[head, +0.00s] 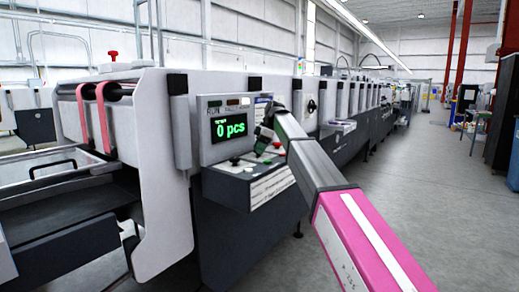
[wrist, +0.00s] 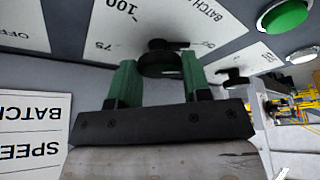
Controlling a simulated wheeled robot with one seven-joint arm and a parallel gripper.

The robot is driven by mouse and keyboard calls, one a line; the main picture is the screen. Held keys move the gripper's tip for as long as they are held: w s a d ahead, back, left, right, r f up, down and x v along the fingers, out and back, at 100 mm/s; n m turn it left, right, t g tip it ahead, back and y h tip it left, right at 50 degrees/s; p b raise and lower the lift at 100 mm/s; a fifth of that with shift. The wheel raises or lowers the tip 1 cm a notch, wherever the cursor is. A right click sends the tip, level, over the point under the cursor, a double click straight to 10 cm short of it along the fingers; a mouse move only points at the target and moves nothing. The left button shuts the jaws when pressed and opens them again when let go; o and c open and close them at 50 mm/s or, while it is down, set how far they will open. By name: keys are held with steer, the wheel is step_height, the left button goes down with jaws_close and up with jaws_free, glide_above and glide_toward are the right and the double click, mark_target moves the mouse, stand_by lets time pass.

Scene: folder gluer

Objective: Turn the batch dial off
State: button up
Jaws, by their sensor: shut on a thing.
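The batch dial (wrist: 160,62) is a black knob on the sloped grey control panel, beside a white scale plate (wrist: 180,15) marked BATCH, 100 and 75, seen upside down in the wrist view. A dark bar at the knob's top extends right, near a partly hidden mark. My gripper (wrist: 158,75) has two green fingers, one on each side of the knob, and is shut on it. In the head view my gripper (head: 266,140) is at the panel below the screen, and my arm hides the dial there.
A display (head: 230,128) reads 0 pcs. In the wrist view, a green button (wrist: 287,15), a white button (wrist: 302,55) and a second black knob (wrist: 236,77) sit to the right. A BATCH/SPEED label (wrist: 32,130) lies left. Open floor (head: 430,190) extends right of the machine.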

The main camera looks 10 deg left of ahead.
stand_by(0.3)
steer(key=o, duration=0.9)
steer(key=v, duration=1)
steer(key=shift+w+d+r, duration=0.15)
steer(key=shift+d+r, duration=0.05)
steer(key=shift+r, duration=0.15)
